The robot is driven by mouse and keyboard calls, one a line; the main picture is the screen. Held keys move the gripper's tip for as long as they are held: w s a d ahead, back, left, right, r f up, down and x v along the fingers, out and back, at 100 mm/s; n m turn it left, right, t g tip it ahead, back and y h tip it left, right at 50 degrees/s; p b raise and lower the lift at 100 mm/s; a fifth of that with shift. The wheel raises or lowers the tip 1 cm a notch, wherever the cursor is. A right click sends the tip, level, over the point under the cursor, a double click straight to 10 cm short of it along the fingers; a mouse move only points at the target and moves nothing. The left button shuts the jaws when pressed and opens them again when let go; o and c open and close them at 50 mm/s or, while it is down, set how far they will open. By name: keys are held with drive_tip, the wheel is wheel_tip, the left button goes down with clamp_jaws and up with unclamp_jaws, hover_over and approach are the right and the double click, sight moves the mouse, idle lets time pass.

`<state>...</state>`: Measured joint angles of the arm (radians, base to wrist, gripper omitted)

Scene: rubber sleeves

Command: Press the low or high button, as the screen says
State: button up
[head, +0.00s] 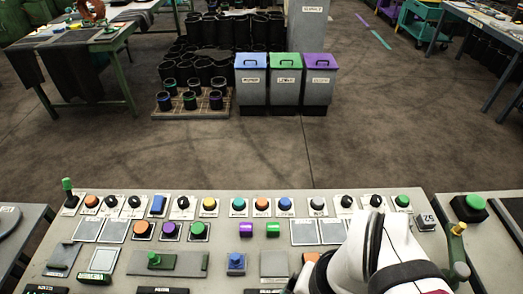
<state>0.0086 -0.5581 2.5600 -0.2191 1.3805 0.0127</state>
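A grey control panel (330,262) fills the lower part of the view. It carries a back row of coloured buttons and black knobs, among them a yellow button (209,205), a teal button (238,205) and a blue button (285,205). Orange (141,229), purple (169,229) and green (198,229) buttons sit in front. Small plates (115,230) and a pale screen-like plate (104,259) show no readable text. I cannot tell which buttons are low and high. My white and black arm covers the lower right of the panel. My gripper's fingertips are not visible.
A green lever (67,186) stands at the panel's left corner and a brass post (458,242) at the right. A side table with a green button (475,202) adjoins on the right. Three lidded bins (285,85) and black sleeves (205,70) stand beyond open floor.

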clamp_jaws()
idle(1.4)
